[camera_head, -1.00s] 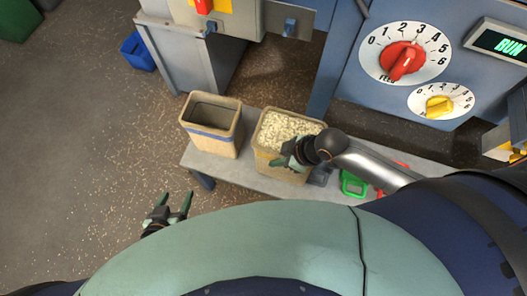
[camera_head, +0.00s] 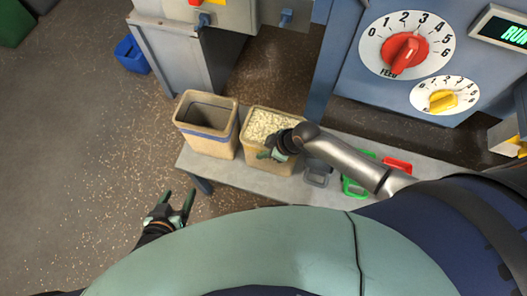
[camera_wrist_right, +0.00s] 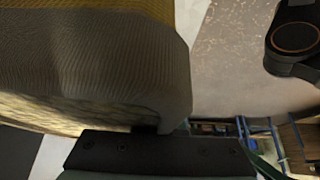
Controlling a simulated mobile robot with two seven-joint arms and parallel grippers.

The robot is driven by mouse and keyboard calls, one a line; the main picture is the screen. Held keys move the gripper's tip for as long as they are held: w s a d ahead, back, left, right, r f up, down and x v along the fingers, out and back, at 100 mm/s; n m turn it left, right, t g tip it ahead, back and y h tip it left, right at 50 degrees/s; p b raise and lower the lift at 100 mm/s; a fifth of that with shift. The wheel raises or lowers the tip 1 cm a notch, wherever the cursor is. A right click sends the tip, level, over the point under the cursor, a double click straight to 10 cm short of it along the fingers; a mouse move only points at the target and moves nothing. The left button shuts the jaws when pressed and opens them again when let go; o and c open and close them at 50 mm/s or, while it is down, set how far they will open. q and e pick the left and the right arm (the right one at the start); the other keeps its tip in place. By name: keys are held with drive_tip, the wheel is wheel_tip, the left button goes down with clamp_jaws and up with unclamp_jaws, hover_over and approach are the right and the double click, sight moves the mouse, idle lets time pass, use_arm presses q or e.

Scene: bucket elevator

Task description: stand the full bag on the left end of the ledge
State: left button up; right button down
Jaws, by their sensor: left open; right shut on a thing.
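The full bag (camera_head: 256,156) is tan, open-topped and filled with pale flakes. It is upright at the left part of the grey ledge (camera_head: 229,176). A tan bag with a blue band (camera_head: 208,147), empty inside as far as I see, stands at the ledge's left end, close beside it. My right gripper (camera_head: 274,151) is shut on the full bag's near right side. In the right wrist view the bag (camera_wrist_right: 90,60) fills the upper left. Whether its base touches the ledge is hard to tell. My left gripper (camera_head: 176,207) is open and empty, over the floor left of the ledge.
Grey (camera_head: 317,174), green (camera_head: 354,187) and red (camera_head: 398,165) handle-like pieces lie on the ledge to the right. The blue machine with a red dial (camera_head: 406,52) and yellow dial (camera_head: 442,100) stands behind. A blue bin (camera_head: 132,54) is on the floor, back left. The left floor is clear.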

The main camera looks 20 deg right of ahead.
drive_tip(key=shift+w, duration=0.1)
use_arm(q)
drive_tip(key=shift+s+f, duration=0.1)
drive_tip(key=shift+s, duration=0.05)
use_arm(e)
drive_tip(key=c, duration=1)
unclamp_jaws()
drive_tip(key=shift+f, duration=0.1)
drive_tip(key=p+v, duration=0.3)
drive_tip(key=v, duration=0.8)
drive_tip(key=shift+r, duration=0.25)
use_arm(q)
drive_tip(key=shift+s+a+r, duration=0.25)
drive_tip(key=shift+a+r, duration=0.2)
drive_tip(key=shift+a, duration=0.05)
drive_tip(key=shift+s+a+r, duration=0.2)
drive_tip(key=shift+a+r, duration=0.25)
use_arm(e)
drive_tip(key=shift+s+d+r, duration=0.15)
drive_tip(key=shift+s+r, duration=0.1)
drive_tip(key=shift+r, duration=0.1)
